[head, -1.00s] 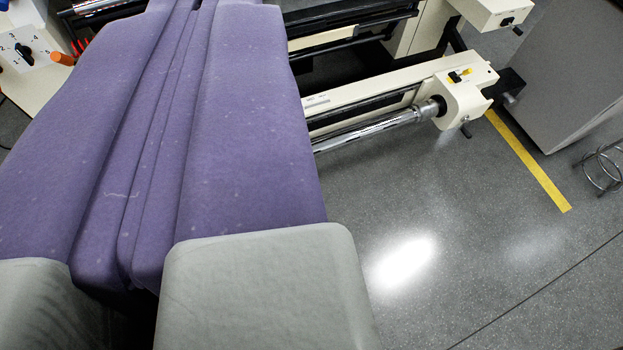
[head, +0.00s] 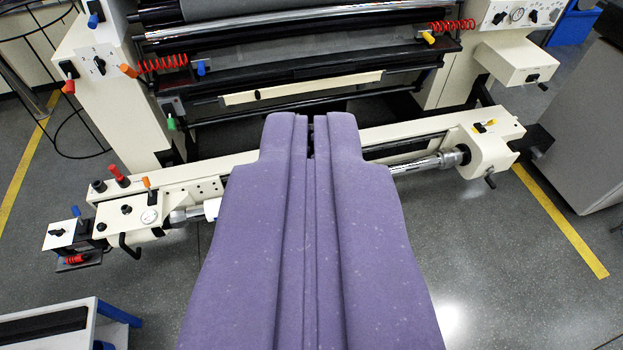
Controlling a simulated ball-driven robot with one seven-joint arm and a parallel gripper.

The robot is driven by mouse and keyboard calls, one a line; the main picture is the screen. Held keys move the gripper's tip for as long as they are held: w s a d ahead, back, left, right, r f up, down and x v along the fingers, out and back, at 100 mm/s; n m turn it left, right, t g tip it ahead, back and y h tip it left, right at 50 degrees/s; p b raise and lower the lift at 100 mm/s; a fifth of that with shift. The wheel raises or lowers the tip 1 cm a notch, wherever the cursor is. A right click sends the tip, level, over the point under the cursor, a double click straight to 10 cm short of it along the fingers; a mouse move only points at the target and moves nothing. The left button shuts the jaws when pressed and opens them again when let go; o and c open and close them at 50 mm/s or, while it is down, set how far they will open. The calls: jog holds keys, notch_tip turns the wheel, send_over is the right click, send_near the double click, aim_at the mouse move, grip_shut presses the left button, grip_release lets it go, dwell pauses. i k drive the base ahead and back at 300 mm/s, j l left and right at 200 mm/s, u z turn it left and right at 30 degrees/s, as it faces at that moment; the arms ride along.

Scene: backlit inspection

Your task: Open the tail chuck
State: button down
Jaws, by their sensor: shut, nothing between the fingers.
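My gripper (head: 311,122) is purple and reaches up from the bottom centre of the view. Its two fingers are shut with nothing between them. In the picture, its tip overlaps the middle of a long cream beam (head: 395,135). A shiny metal shaft (head: 415,164) runs along the beam. At the right end, the shaft meets a dark chuck (head: 455,157) on a cream end housing (head: 487,150). My gripper hides the shaft's middle.
At the left end is a cream control block (head: 130,215) with levers and a gauge. Rollers and red coiled hoses (head: 163,64) are behind. A grey cabinet (head: 590,125) stands right, past a yellow floor line (head: 562,222). Floor at the lower right is clear.

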aim_at(131, 221)
jog(key=i+j+u, duration=0.3)
jog(key=i+j, duration=0.5)
jog(key=j, duration=0.2)
jog(key=i+j+u, duration=0.25)
jog(key=i+j, duration=0.6)
jog(key=i, duration=0.1)
